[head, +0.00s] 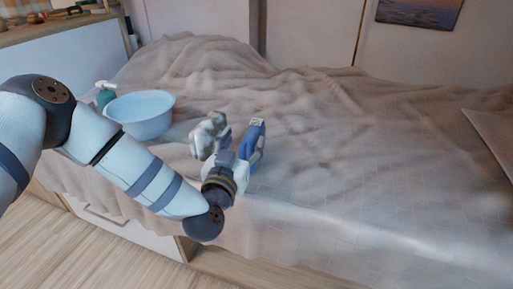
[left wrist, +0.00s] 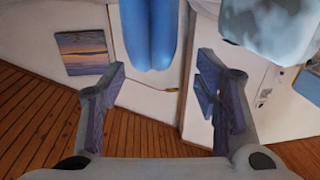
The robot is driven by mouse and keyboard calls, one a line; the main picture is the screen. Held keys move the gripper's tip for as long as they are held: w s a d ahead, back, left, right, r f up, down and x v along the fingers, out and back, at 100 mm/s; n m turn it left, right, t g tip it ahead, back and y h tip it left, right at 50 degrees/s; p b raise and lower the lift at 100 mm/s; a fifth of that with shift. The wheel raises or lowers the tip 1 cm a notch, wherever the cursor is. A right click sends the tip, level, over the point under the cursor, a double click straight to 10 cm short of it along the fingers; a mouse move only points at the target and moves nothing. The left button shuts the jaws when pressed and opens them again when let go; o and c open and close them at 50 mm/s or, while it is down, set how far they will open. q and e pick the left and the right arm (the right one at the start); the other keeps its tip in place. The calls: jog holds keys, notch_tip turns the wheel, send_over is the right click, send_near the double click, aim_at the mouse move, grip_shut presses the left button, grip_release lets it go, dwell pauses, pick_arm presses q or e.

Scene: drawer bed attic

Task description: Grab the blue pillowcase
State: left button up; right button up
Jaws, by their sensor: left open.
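No blue pillowcase can be made out for sure in the head view. In the left wrist view a smooth blue two-lobed thing (left wrist: 152,32) hangs at the top middle, beyond the fingertips; I cannot tell what it is. My left gripper (head: 232,138) is over the near part of the bed, right of the basin, its fingers apart and nothing seen between them. Its spread fingers also show in the left wrist view (left wrist: 165,72). My right gripper is in neither view.
A light blue basin (head: 143,112) and a teal pump bottle (head: 105,95) stand on the bed's left part. A rumpled beige blanket (head: 340,150) covers the bed. A beige pillow-like corner (head: 493,135) shows at the right edge. Wood floor (head: 95,255) lies in front.

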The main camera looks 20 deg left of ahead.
aim_at(252, 129)
pick_arm(q)
jog(key=w, duration=0.2)
jog(key=w+b, duration=0.1)
jog(key=w, duration=0.1)
jog(key=w+f, duration=0.1)
jog(key=w, duration=0.1)
jog(key=shift+w+d+b, duration=0.1)
jog(key=shift+w+b, duration=0.15)
jog(key=shift+b, duration=0.15)
jog(key=shift+w+r, duration=0.1)
jog(key=shift+r, duration=0.05)
jog(key=c, duration=1.3)
